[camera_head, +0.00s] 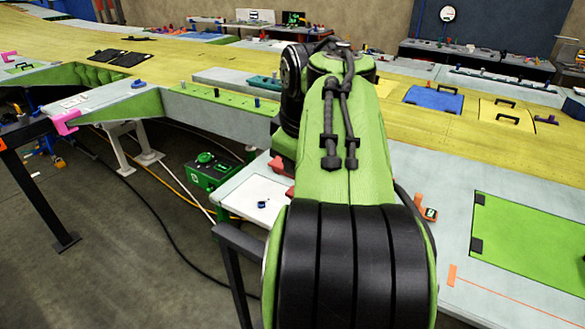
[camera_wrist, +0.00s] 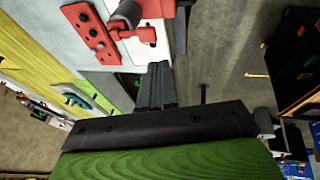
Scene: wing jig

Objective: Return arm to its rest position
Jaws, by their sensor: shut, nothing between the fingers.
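My green and black arm (camera_head: 347,150) fills the middle of the head view and stretches away over the bench. The head view does not show my gripper, which the arm hides. In the wrist view my gripper (camera_wrist: 157,72) shows its two grey fingers close together, with nothing between them. Its black mount and green body fill the bottom of that view. The fingertips point towards the white tray, and I cannot tell how far they are from it.
The white tray (camera_head: 252,191) with a small blue part lies left of my arm. A red perforated fixture (camera_wrist: 90,34) shows near the fingers. The yellow and grey wing jig (camera_head: 440,130) spans behind and right. A green box (camera_head: 208,170) and cables lie at left; open floor (camera_head: 130,260) is front left.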

